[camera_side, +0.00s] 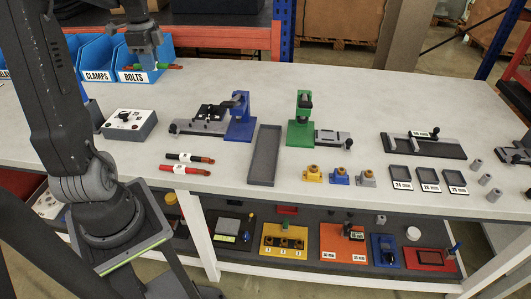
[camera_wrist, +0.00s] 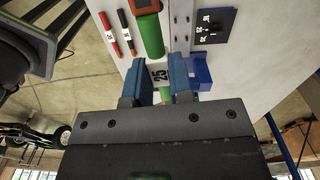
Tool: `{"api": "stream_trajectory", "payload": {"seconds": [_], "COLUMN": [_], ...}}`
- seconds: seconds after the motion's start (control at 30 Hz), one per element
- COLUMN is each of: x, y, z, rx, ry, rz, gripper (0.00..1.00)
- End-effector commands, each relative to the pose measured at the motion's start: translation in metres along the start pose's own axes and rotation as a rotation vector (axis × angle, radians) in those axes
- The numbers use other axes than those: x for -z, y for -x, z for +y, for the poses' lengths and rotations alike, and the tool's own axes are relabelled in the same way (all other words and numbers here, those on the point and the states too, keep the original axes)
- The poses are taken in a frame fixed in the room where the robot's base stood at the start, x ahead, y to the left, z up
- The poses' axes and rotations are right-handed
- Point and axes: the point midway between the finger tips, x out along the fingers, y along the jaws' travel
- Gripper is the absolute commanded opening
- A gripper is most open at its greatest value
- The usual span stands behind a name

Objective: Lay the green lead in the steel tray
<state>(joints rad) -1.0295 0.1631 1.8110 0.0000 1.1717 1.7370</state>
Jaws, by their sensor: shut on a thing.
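My gripper (camera_side: 150,66) is shut on the green lead (camera_side: 169,67) and holds it level in front of the blue bins at the back left. In the wrist view the green lead (camera_wrist: 151,35) runs between the two blue fingers, with a "25" label between them and an orange-red end at the top. The long, shallow dark grey steel tray (camera_side: 278,129) lies on the bench near the middle, to the right of and nearer than my gripper. It looks empty.
A black lead (camera_side: 190,158) and a red lead (camera_side: 185,169) lie left of the tray. A blue fixture (camera_side: 240,115) and a green fixture (camera_side: 300,120) stand behind it. A dial box (camera_side: 130,124) sits at the left. Blue bins (camera_side: 99,55) stand behind my gripper.

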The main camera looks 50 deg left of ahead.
Motion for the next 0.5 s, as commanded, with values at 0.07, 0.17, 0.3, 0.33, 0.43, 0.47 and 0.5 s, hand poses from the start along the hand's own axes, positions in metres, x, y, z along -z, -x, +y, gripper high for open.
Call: {"api": "stream_trajectory", "payload": {"seconds": [0.07, 0.17, 0.3, 0.33, 0.43, 0.47, 0.5], "x": [0.014, 0.033, 0.068, 0.077, 0.106, 0.115, 0.126], "y": [0.001, 0.001, 0.001, 0.001, 0.001, 0.001, 0.001], "z": [-0.003, -0.006, -0.009, -0.009, -0.008, -0.008, -0.007], "rx": [0.004, 0.004, 0.004, 0.005, 0.004, 0.004, 0.004], "ry": [0.052, 0.14, 0.292, 0.33, 0.457, 0.497, 0.55], "rz": [0.0, 0.0, 0.0, 0.0, 0.001, 0.001, 0.001], "gripper": [0.0, 0.0, 0.0, 0.0, 0.0, 0.0, 0.0]}}
